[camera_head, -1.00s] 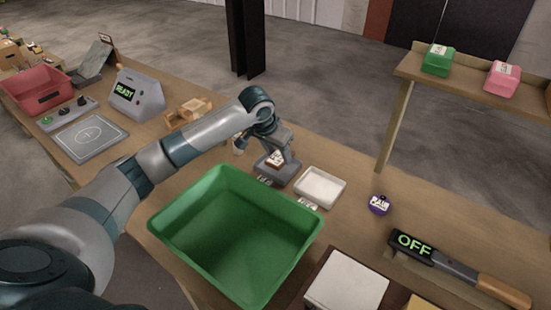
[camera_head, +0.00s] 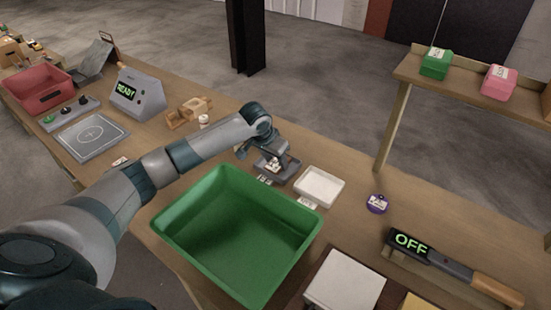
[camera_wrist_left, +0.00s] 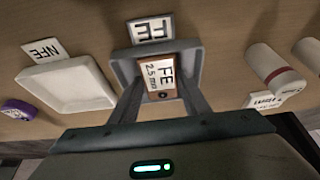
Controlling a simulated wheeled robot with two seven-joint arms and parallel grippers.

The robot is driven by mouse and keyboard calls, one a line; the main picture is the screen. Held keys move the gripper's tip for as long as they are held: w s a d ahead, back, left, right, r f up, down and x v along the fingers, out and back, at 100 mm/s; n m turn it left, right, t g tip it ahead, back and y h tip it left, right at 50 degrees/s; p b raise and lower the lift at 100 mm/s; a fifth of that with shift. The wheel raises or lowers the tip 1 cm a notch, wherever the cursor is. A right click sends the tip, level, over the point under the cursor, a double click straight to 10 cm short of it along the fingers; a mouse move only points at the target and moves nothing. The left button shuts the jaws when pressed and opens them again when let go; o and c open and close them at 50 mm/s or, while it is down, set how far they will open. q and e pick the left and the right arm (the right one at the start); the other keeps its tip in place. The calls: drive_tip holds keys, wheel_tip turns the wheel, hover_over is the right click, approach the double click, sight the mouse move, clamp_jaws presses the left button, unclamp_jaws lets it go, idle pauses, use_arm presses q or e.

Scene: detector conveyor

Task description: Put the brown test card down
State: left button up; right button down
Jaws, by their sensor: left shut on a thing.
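The brown test card (camera_wrist_left: 158,77) has a white label reading "FE 2.5 mm". My left gripper (camera_wrist_left: 160,92) is shut on it in the left wrist view, one finger on each side. The card is over a small grey tray (camera_wrist_left: 197,57) whose tag reads upside down. In the head view my left gripper (camera_head: 277,165) is at the grey tray (camera_head: 291,171), and the card is mostly hidden there. I cannot tell whether the card touches the tray floor. My right gripper does not show.
A white tray (camera_head: 319,187) stands to the right of the grey one. A large green bin (camera_head: 180,262) is in front. A purple round item (camera_head: 377,203) and a wand reading OFF (camera_head: 410,243) lie to the right. A white cylinder (camera_wrist_left: 268,62) is near the grey tray.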

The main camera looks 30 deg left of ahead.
use_arm(q)
drive_tip(key=shift+f, duration=0.25)
drive_tip(key=o, duration=1.2)
drive_tip(key=shift+r, duration=0.15)
drive_tip(key=shift+s+r, duration=0.2)
drive_tip(key=shift+r, duration=0.4)
drive_tip(key=b+v, duration=0.2)
drive_tip(key=v, duration=0.9)
drive_tip(key=shift+f, duration=0.1)
drive_tip(key=shift+f, duration=0.1)
